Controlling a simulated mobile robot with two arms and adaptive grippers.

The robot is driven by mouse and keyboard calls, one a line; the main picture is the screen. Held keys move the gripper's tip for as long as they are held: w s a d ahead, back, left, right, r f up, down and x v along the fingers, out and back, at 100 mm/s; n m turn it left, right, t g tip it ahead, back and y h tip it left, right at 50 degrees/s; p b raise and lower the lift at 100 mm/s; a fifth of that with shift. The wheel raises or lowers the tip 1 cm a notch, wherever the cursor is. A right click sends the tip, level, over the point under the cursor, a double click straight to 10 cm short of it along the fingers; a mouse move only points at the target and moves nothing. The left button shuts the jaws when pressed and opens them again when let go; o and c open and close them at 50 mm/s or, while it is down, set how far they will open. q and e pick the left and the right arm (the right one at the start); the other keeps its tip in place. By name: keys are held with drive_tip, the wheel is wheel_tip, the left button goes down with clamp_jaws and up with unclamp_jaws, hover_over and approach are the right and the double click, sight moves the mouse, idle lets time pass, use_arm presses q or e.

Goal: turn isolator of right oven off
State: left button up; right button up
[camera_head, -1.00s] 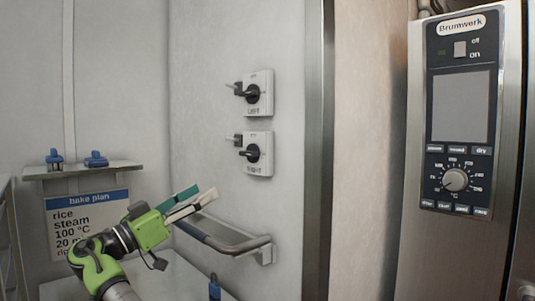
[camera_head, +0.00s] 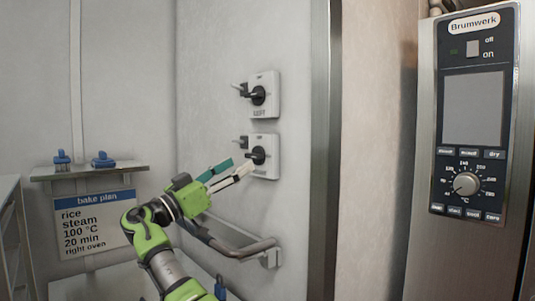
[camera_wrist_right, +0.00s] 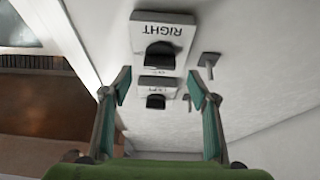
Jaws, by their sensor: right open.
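The right isolator (camera_head: 270,168) is the lower of two white wall plates, with a black rotary knob (camera_head: 257,155). The wrist view shows its plate (camera_wrist_right: 146,20), marked RIGHT, upside down at the top, with its black knob (camera_wrist_right: 160,54). My right gripper (camera_head: 234,168) is just below and left of that plate, fingers pointing up at it. It is open and empty; in the wrist view its two fingers (camera_wrist_right: 158,92) are spread, with the right isolator beyond their tips. Contact with the knob does not show. My left gripper is not in view.
The left isolator (camera_head: 271,87) is directly above. Small grey hooks (camera_head: 241,141) stick out left of the plates. A rail (camera_head: 235,248) runs below my gripper. A shelf (camera_head: 85,172) with blue items and a bake plan sign (camera_head: 95,226) are left; an oven panel (camera_head: 473,110) is right.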

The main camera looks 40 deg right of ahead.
sight(250, 158)
drive_tip(key=p+x, duration=0.1)
drive_tip(key=x, duration=0.3)
drive_tip(key=shift+d+r, duration=0.1)
drive_tip(key=shift+d, duration=0.35)
drive_tip(key=shift+d+r, duration=0.1)
